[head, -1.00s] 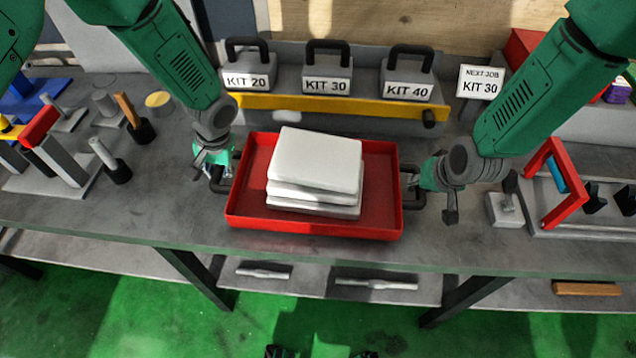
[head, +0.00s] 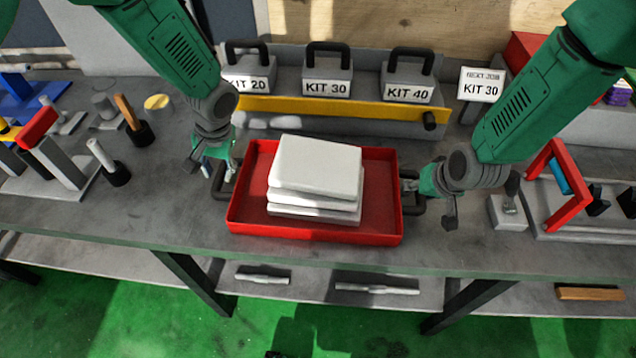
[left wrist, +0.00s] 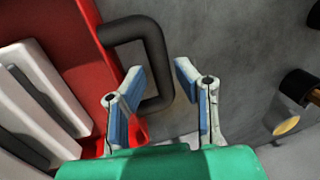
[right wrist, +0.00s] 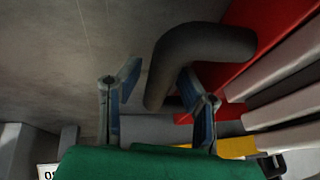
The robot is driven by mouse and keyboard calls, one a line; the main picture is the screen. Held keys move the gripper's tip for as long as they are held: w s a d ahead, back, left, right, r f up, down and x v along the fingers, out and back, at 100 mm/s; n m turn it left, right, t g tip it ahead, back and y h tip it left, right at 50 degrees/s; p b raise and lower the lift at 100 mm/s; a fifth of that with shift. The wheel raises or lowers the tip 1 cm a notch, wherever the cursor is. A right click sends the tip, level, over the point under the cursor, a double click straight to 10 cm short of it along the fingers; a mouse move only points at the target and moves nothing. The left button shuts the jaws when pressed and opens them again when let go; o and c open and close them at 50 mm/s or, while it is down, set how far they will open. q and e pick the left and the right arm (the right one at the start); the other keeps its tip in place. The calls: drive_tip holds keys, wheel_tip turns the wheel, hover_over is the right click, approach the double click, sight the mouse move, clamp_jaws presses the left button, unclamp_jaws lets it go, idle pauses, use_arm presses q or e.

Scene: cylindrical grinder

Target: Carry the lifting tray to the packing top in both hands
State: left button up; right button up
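The red lifting tray (head: 384,170) sits on the grey bench, with a stack of white slabs (head: 316,168) in it. It has a dark loop handle at each end. My left gripper (head: 219,166) is above the left handle (head: 219,190); in the left wrist view its fingers (left wrist: 158,72) are apart, with the handle bar (left wrist: 158,65) showing between them. My right gripper (head: 412,186) is at the right handle (head: 417,206). In the right wrist view its fingers (right wrist: 158,78) are apart with the handle bar (right wrist: 165,62) between them. I cannot identify the packing top.
Behind the tray stands a rack with a yellow rail (head: 330,108) and labelled kit weights (head: 327,70). Hand tools and blocks (head: 117,170) lie at the left. A red-framed fixture (head: 567,200) stands right. Bare bench (head: 160,210) lies left of the tray.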

use_arm(q)
wheel_tip(320, 180, up, 8)
drive_tip(key=d, duration=0.1)
drive_tip(key=shift+d, duration=0.35)
use_arm(e)
drive_tip(key=v, duration=1.2)
use_arm(q)
drive_tip(key=shift+s, duration=0.15)
use_arm(e)
drive_tip(key=shift+d+f, duration=0.1)
